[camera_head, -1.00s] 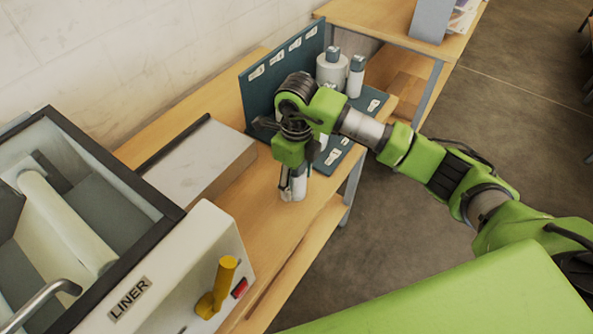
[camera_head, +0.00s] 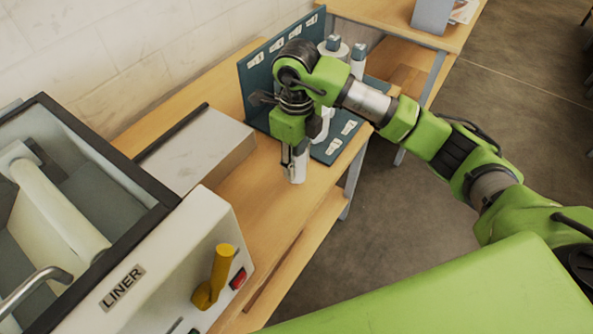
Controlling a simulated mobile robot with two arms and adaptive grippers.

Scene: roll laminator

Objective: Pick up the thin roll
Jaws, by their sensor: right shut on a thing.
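A thin white roll (camera_head: 298,170) stands upright at the bench's front edge. My right gripper (camera_head: 296,157) points down and is shut on its upper part; the fingers hide some of it. I cannot tell whether the roll's foot touches the bench. Another thin white roll with a grey-blue top (camera_head: 357,65) stands on the blue rack (camera_head: 255,85), beside a thicker white roll (camera_head: 333,47). A further white roll (camera_head: 325,122) is mostly hidden behind my right gripper. My left gripper is not in view.
The laminator (camera_head: 122,287), labelled LINER, with a yellow handle (camera_head: 217,275) and a red switch (camera_head: 238,278), fills the lower left. A pale flat box (camera_head: 195,150) lies between it and the rack. The bench (camera_head: 265,185) is bare in front of the box.

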